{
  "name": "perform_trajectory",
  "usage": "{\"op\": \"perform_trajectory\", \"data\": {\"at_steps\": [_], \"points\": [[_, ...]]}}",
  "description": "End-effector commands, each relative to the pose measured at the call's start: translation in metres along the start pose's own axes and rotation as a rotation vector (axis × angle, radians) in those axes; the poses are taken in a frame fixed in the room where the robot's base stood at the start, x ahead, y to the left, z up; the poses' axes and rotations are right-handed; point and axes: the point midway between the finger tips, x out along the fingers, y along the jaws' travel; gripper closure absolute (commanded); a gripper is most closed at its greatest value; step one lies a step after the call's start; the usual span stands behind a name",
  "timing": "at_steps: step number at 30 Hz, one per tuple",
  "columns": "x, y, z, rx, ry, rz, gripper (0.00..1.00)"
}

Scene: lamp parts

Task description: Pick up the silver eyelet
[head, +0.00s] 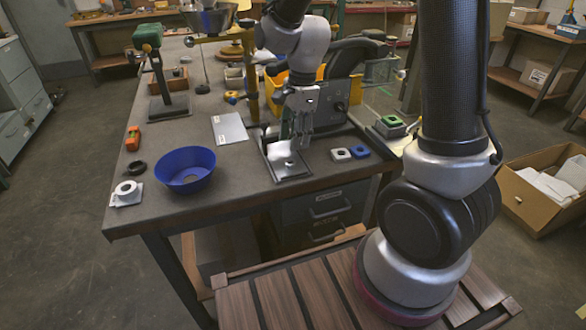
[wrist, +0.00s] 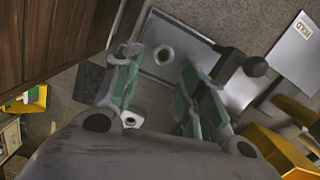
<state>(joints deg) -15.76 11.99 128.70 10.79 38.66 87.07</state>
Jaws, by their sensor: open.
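The silver eyelet (wrist: 163,54) is a small ring with a dark hole. It lies on a pale metal plate (wrist: 190,30) in the wrist view, near the plate's left end. In the head view, the metal plate (head: 275,150) is at the table's front edge, under my gripper (head: 298,145), and the eyelet is too small to tell clearly there. In the wrist view, my gripper (wrist: 160,64) has its two greenish fingers spread apart, with nothing held between them. The eyelet shows in the gap between the fingertips, apparently below them and not touched.
A dark lever with a black knob (wrist: 254,66) stands close beside the right finger. A white square piece (head: 341,154) and a blue one (head: 360,152) lie right of the plate. A blue bowl (head: 185,168) and a grey card (head: 229,128) are left. Yellow bins (wrist: 275,150) are behind.

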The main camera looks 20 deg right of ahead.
Motion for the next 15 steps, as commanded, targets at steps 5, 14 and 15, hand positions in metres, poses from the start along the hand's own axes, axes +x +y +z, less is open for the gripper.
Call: {"op": "perform_trajectory", "data": {"at_steps": [5,14,15], "points": [[0.002,-0.003,0.0,0.167,-0.002,-0.014,0.59],[0.037,-0.003,0.0,0.181,-0.001,-0.009,0.59],[0.043,-0.003,0.001,0.181,0.0,-0.01,0.59]]}}
